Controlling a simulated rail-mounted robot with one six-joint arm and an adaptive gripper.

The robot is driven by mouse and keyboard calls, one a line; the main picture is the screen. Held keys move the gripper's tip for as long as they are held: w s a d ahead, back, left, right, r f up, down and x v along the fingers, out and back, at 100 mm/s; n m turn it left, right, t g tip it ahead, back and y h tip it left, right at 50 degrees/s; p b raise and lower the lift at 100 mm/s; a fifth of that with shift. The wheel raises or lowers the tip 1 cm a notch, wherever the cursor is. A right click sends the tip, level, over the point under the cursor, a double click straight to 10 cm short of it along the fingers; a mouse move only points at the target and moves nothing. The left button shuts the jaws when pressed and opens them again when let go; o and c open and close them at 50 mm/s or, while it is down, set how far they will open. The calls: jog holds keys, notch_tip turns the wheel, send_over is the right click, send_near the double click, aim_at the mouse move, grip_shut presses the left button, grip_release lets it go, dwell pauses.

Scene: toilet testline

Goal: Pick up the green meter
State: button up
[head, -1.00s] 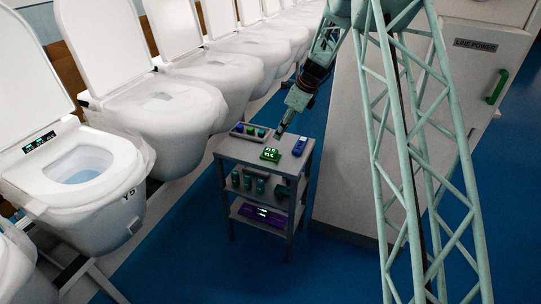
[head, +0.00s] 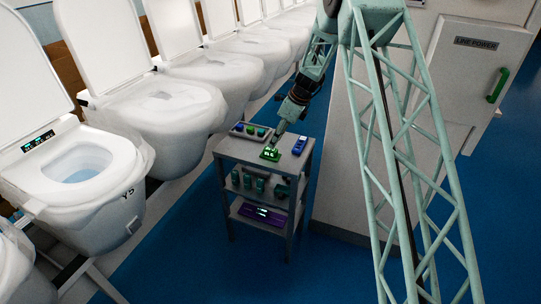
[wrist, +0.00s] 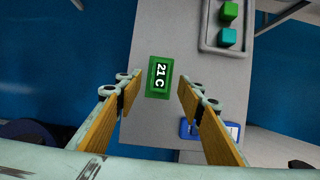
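The green meter (head: 270,154) lies on the top shelf of a small grey cart (head: 240,153). In the wrist view the green meter (wrist: 159,77) shows a white "21 C" display. My gripper (head: 275,143) is right above the meter in the head view. In the wrist view my gripper (wrist: 157,85) is open, with one wood-coloured finger pad on each side of the meter's line and clear gaps to both. The gripper holds nothing. The exact height between fingertips and meter is hard to tell.
A blue device (head: 300,145) lies on the cart top right of the meter. A grey tray (head: 250,131) with coloured blocks sits behind it. Lower shelves hold green items (head: 248,181) and a purple device (head: 262,214). Toilets (head: 95,165) line the left; a grey cabinet (head: 345,150) stands right.

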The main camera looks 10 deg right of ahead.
aim_at(268, 149)
jog(key=shift+x, duration=1.05)
jog(key=shift+b+x, duration=0.6)
jog(key=shift+x, duration=1.95)
jog(key=c, duration=1)
jog(key=shift+r, duration=0.15)
jog(key=shift+s+r+p, duration=0.1)
jog(key=shift+r+p, duration=0.3)
jog(key=shift+r, duration=1.3)
jog(key=s+r, duration=0.1)
jog(key=s, duration=1.4)
jog(key=shift+s, duration=0.4)
jog(key=shift+r, duration=0.15)
